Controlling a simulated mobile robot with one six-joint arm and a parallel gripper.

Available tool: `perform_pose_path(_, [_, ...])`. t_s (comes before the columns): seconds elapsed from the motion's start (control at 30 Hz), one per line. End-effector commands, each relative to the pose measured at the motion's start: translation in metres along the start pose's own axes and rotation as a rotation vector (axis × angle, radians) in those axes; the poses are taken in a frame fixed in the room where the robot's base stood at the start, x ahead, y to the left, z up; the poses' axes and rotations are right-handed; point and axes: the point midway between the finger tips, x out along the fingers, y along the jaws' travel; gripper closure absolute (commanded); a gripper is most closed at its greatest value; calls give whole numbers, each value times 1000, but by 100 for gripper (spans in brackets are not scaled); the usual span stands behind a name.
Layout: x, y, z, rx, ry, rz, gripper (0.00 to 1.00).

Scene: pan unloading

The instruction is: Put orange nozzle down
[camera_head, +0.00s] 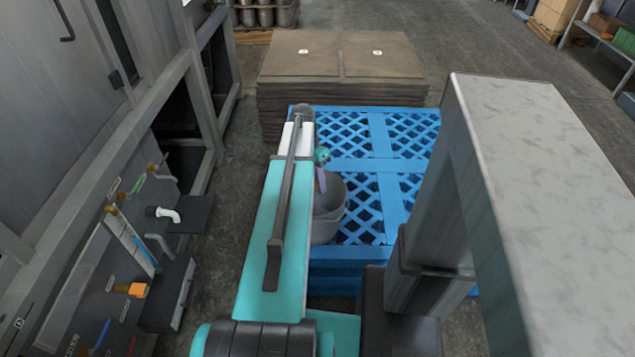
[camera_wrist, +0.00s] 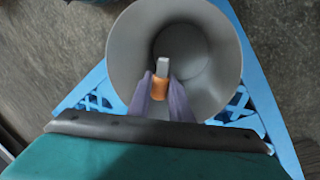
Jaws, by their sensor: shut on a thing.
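The orange nozzle (camera_wrist: 159,88), with a pale grey end, sits between the purple fingers of my gripper (camera_wrist: 161,80) in the wrist view. My gripper is shut on it and appears over the opening of a grey round bucket (camera_wrist: 217,42). The nozzle's height above the bucket floor is hard to tell. In the head view my gripper (camera_head: 321,181) shows beside my teal arm, over the bucket (camera_head: 333,218), which is partly hidden by the arm. The nozzle cannot be made out there.
The bucket stands on the near left part of a blue pallet (camera_head: 400,185). A stack of brown sheets (camera_head: 345,55) lies behind it. At left is a grey machine with a panel carrying a white spout (camera_head: 163,213) and an orange fitting (camera_head: 137,290). The pallet's right side looks clear.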

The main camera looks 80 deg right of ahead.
Motion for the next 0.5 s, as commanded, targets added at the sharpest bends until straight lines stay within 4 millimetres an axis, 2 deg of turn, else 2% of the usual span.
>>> perform_pose_path(0.2, [20,-6,0,0,0,0,100])
perform_pose_path(0.5, [33,-9,0,-1,0,0,100])
